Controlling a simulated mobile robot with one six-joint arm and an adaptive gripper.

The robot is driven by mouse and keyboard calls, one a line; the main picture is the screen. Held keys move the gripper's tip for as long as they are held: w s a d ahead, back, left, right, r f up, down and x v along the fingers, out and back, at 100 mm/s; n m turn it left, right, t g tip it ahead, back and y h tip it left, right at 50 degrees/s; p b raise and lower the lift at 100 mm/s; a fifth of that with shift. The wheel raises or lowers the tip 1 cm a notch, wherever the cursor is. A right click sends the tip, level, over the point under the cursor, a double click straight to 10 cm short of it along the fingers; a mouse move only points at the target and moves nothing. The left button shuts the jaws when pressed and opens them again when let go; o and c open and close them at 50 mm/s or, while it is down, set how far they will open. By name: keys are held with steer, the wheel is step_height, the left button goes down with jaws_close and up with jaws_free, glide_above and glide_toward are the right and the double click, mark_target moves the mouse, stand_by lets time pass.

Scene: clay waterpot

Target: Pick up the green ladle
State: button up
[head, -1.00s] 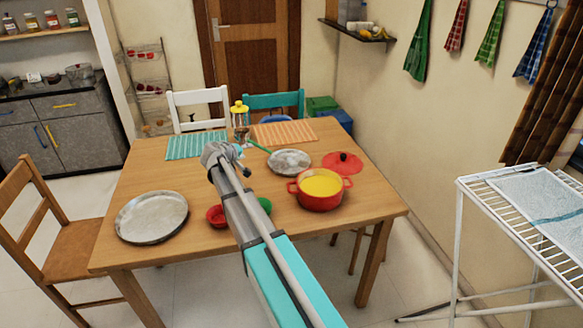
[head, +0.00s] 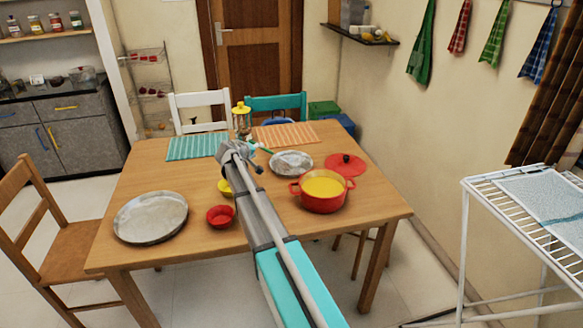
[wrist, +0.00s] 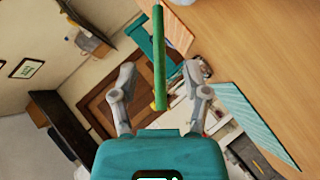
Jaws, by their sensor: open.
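The green ladle's handle (head: 264,150) sticks up to the left from the grey plate (head: 291,170) on the table; its bowl end is hard to make out. In the wrist view the ladle's green handle (wrist: 159,50) runs upright down the middle. My gripper (wrist: 161,75) is open, with one finger on each side of the handle's lower end, and no finger visibly touches it. In the head view my gripper (head: 249,147) is at the handle's free end, partly hidden by my arm.
A red pot (head: 325,203) with yellow content stands right of my arm, its red lid (head: 346,164) behind it. A red bowl (head: 220,222), a yellow bowl (head: 225,187) and a large metal plate (head: 138,230) lie left. A yellow-topped lantern-like object (head: 242,122) stands just behind my gripper.

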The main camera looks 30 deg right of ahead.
mark_target(264, 150)
steer(key=shift+w+d+f, duration=0.3)
steer(key=shift+w+d, duration=0.1)
steer(key=shift+d, duration=0.15)
steer(key=shift+b+x, duration=1.3)
steer(key=shift+x, duration=1.3)
jaws_close()
